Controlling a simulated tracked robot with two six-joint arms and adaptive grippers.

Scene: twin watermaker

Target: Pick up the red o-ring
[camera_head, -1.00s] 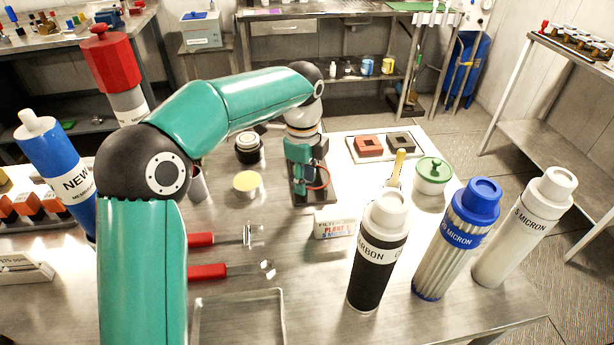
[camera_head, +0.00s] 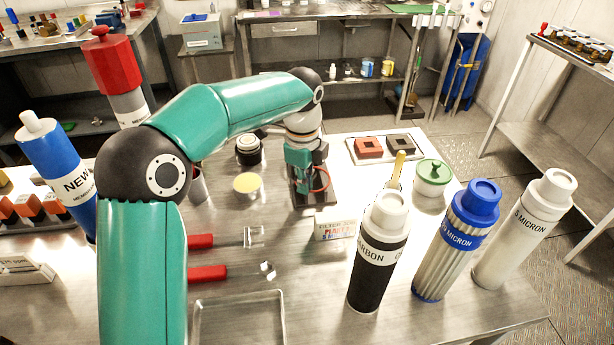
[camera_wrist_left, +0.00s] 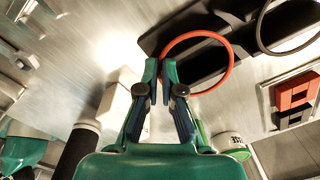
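The red o-ring (camera_head: 325,181) shows as a thin arc beside a dark stand (camera_head: 313,201) on the steel table in the head view. In the left wrist view the whole red o-ring (camera_wrist_left: 230,72) is seen in front of the dark stand. My left gripper (camera_wrist_left: 160,66) has its fingertips close together, with the near side of the red ring between them. In the head view my left gripper (camera_head: 298,180) is at the stand, its tips partly hidden. My right gripper is not in view.
A black o-ring (camera_wrist_left: 262,38) is close to the red one. A filter box (camera_head: 334,225), a carbon canister (camera_head: 378,262) and a green-lidded jar (camera_head: 432,180) stand nearby. Two red-handled tools (camera_head: 208,273) and a tray (camera_head: 240,294) lie toward the front.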

